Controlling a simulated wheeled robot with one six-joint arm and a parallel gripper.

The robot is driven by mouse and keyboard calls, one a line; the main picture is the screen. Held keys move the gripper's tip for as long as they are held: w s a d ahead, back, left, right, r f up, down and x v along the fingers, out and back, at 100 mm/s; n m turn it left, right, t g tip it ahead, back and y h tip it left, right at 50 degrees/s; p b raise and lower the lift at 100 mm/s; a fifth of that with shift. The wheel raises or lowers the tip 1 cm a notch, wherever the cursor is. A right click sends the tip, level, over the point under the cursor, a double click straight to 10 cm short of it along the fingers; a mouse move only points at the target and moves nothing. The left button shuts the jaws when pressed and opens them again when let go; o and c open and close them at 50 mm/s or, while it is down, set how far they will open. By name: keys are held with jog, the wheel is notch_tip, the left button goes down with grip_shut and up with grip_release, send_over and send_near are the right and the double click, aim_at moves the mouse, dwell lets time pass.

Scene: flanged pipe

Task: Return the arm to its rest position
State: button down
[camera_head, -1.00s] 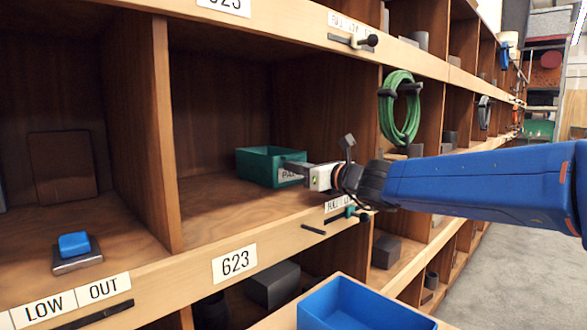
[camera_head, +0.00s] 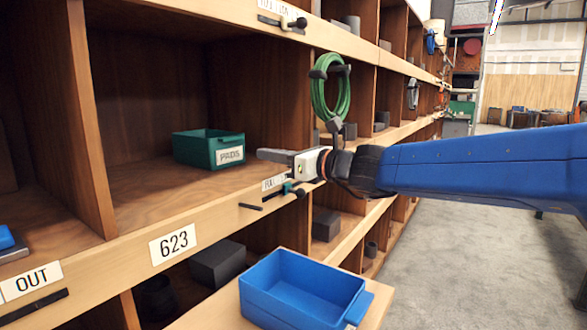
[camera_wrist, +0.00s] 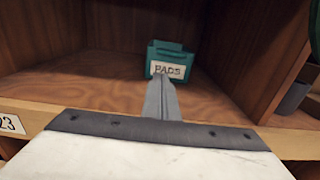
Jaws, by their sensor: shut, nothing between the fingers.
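My gripper (camera_head: 273,155) is at the end of my outstretched blue arm, in front of the open compartment above the 623 label. Its grey fingers are shut and hold nothing. In the wrist view the shut fingers (camera_wrist: 161,98) point into the compartment. A green bin (camera_head: 208,149) labelled PADS stands on the compartment floor, to the left of the fingertips in the head view and apart from them. It also shows in the wrist view (camera_wrist: 169,58), just beyond the fingertips.
A blue open tray (camera_head: 301,288) sits on a wooden board below the arm. A green coiled hose (camera_head: 331,93) hangs on the shelf front behind the wrist. Small levers (camera_head: 293,188) stick out from the shelf edge. Grey floor (camera_head: 460,250) lies open at the right.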

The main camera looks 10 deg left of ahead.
jog(key=s+d+f+n+g+h, duration=0.1)
jog(key=s+d+f+n+h, duration=0.4)
jog(key=d, duration=1.1)
jog(key=s+d+f+n+h, duration=0.6)
jog(key=s+d+f+n, duration=0.4)
jog(key=d+f, duration=0.7)
jog(key=s+d+f+n+g+h, duration=0.1)
jog(key=s+d+f+n+h, duration=0.4)
jog(key=s+d+f, duration=0.6)
jog(key=s+d+n, duration=0.1)
jog(key=d+n, duration=0.1)
jog(key=d, duration=0.3)
jog(key=shift+s+d+n+g, duration=0.2)
jog(key=shift+s+n+g, duration=0.1)
jog(key=shift+s, duration=0.05)
